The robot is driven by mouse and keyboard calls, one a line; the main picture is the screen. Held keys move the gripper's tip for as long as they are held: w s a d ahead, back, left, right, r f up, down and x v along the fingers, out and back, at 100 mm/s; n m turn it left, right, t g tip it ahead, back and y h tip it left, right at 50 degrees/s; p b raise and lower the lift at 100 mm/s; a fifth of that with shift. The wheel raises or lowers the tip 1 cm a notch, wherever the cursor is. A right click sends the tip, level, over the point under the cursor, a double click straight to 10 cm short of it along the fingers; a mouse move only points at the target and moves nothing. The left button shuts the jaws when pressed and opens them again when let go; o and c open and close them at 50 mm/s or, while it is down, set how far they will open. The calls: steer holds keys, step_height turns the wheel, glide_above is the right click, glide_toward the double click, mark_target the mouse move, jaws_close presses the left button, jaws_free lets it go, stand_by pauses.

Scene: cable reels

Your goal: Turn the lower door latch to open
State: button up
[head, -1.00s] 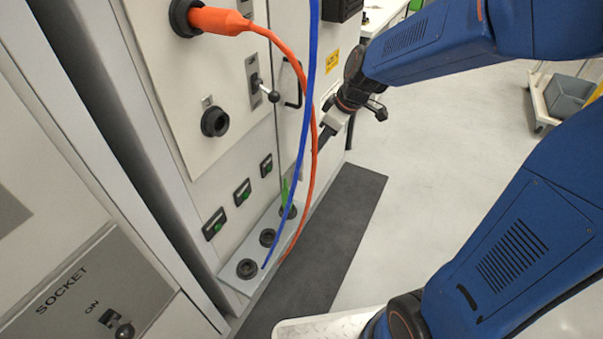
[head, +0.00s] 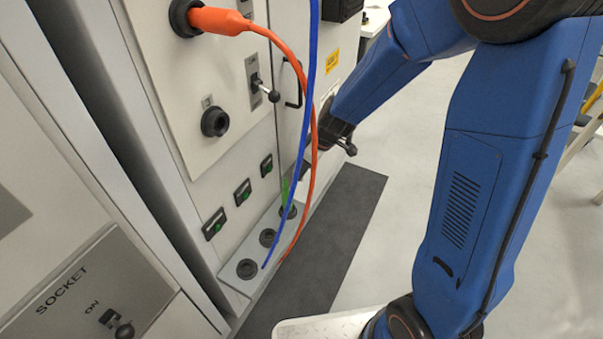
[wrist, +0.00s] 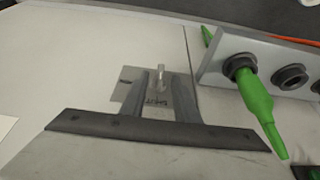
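The lower door latch shows in the wrist view as a pale upright lever (wrist: 160,76) on a small grey plate (wrist: 128,92) with dark lettering. The plate is on the light grey door (wrist: 75,75). My gripper (wrist: 163,80) is open, with one finger to each side of the lever as seen from the wrist. The lever stands in the gap, and I cannot tell whether a finger touches it. In the head view my gripper (head: 306,170) is low by the cabinet front, partly behind the orange cable. The latch is hidden there.
A green plug (wrist: 256,97) sits in a socket strip to the right in the wrist view. The blue cable (head: 305,110) and orange cable (head: 314,140) hang between the head camera and my gripper. A black bent door handle (head: 297,88) is above. Open floor lies right.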

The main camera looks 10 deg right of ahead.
steer(key=shift+x, duration=1.15)
jaws_close()
steer(key=m+g+y, duration=0.1)
steer(key=g+y, duration=0.3)
steer(key=w+f+m+g+y, duration=0.1)
steer(key=m+g+y, duration=0.1)
steer(key=g+y, duration=0.1)
steer(key=d+m+g+y, duration=0.1)
steer(key=g+y, duration=0.3)
steer(key=g, duration=0.1)
steer(key=shift+w+f+y, duration=0.2)
steer(key=shift+f+y, duration=0.1)
steer(key=shift+f, duration=0.1)
steer(key=shift+m, duration=0.3)
